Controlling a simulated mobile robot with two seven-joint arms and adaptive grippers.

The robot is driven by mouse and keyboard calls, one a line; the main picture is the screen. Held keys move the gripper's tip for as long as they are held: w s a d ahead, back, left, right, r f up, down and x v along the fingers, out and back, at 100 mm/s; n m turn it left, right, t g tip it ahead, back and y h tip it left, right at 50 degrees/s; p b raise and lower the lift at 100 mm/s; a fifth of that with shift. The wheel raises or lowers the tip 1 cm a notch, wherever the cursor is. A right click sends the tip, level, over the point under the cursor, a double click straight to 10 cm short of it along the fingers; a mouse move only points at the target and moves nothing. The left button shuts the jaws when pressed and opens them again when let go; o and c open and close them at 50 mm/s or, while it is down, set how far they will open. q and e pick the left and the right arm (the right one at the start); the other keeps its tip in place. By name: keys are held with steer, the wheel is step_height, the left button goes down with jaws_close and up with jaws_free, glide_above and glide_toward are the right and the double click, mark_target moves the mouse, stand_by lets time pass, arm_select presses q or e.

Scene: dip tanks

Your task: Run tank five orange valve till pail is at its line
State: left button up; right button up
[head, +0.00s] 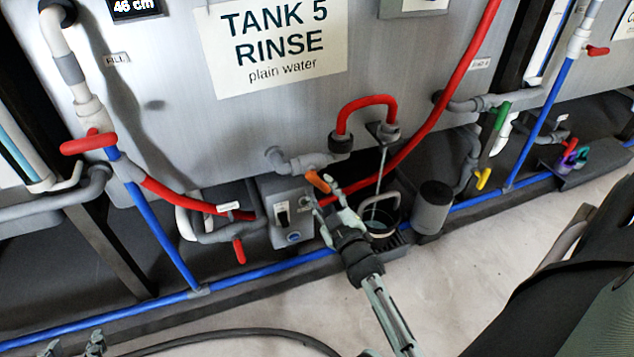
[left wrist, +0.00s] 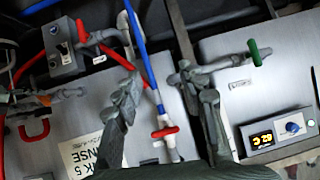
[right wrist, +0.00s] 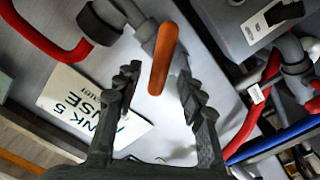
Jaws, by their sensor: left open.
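The orange valve handle (head: 318,182) sits on the grey outlet pipe (head: 303,163) below the TANK 5 RINSE sign (head: 273,42). My right gripper (head: 333,198) is at this handle. In the right wrist view the orange handle (right wrist: 163,58) lies between the open fingers (right wrist: 158,80), with small gaps beside it. The dark pail (head: 397,222) stands under the red hose's spout, right of my right gripper. Its inside looks greyish; its line and fill level cannot be read. My left gripper (head: 76,345) is at the bottom left, empty; its open fingers (left wrist: 168,88) show in the left wrist view.
A switch box (head: 287,212) stands left of the orange handle. A grey cylinder (head: 433,208) stands right of the pail. Red-handled valves (head: 88,143) and a green handle (head: 501,117) are on nearby pipes.

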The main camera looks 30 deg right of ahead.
steer(key=shift+v, duration=1.85)
